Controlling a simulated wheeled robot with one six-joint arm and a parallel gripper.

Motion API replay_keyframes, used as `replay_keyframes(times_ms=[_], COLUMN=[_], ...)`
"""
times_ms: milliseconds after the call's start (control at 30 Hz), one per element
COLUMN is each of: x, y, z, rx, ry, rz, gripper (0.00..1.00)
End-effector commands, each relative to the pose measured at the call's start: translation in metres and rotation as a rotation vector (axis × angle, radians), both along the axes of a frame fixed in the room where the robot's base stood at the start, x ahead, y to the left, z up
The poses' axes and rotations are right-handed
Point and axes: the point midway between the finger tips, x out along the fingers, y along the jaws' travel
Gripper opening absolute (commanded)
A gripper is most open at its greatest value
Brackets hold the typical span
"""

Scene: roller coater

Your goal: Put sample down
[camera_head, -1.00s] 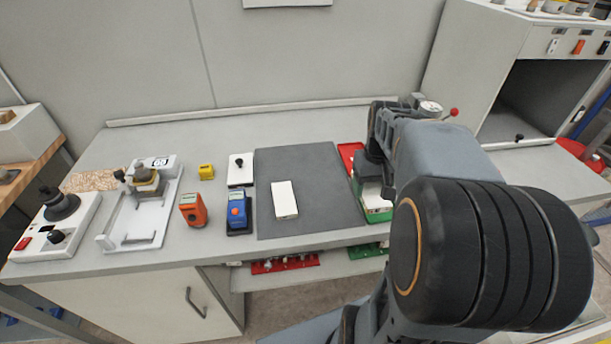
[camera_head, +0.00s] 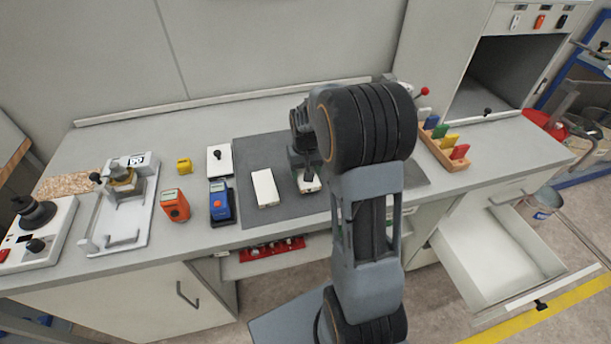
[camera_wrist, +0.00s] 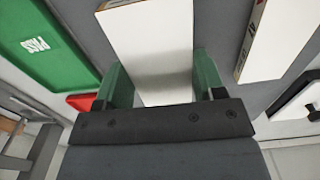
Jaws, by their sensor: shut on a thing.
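My gripper (camera_wrist: 162,82) has green fingers, one on each side of a flat white sample (camera_wrist: 150,35), and is shut on it. A second white sample (camera_head: 265,188) lies on the mat to the left, apart from the held one. It also shows at the right in the wrist view (camera_wrist: 275,30).
A green tray marked PASS (camera_wrist: 35,50) and a red edge (camera_wrist: 82,102) lie left in the wrist view. A blue meter (camera_head: 220,205) and orange meter (camera_head: 174,206) stand left of the mat. A wooden rack (camera_head: 430,150) stands right. A drawer (camera_head: 500,265) is open.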

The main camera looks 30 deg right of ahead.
Motion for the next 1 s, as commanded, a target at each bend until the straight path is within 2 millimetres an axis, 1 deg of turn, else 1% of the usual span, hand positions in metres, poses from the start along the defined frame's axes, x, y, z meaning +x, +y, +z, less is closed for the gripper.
replay_keyframes(times_ms=[100, 200, 533, 667, 700, 933, 1000], x=[-0.002, -0.002, -0.001, -0.001, -0.001, -0.001, -0.001], y=[0.0, 0.0, -0.001, -0.001, -0.001, -0.001, -0.001], z=[-0.015, -0.023, -0.026, -0.03, -0.029, -0.029, -0.029], rx=[0.001, 0.001, 0.0, 0.0, 0.0, 0.0, 0.0], ry=[0.006, 0.005, 0.002, 0.002, 0.002, 0.002, 0.002], rz=[-0.001, -0.001, 0.0, 0.0, 0.0, 0.0, 0.0], gripper=[0.38, 0.38, 0.38, 0.38, 0.66, 0.88, 0.89])
